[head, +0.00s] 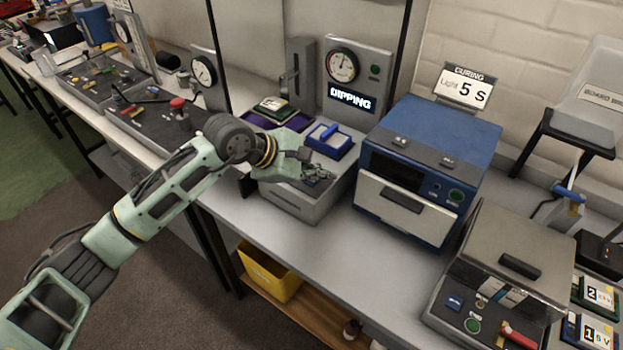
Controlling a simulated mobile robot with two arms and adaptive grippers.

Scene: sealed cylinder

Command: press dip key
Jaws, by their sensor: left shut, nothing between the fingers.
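The dipping station (290,204) is a grey box on the bench with a tall back panel. The panel carries a round gauge (342,66), a small green button (375,69) and a lit display reading "DIPPING" (351,98). A blue tray-like part (329,141) sits on top of the box. My left gripper (326,177) is shut and empty, just over the front top of the box. It hides the surface under it, so I cannot tell whether it touches a key there. My right gripper is not in view.
A blue curing oven (432,155) stands close right of the dipping station, with a "CURING 5 S" sign (466,91) behind. A grey lidded box (510,262) is at front right. A yellow bin (268,272) sits below the bench.

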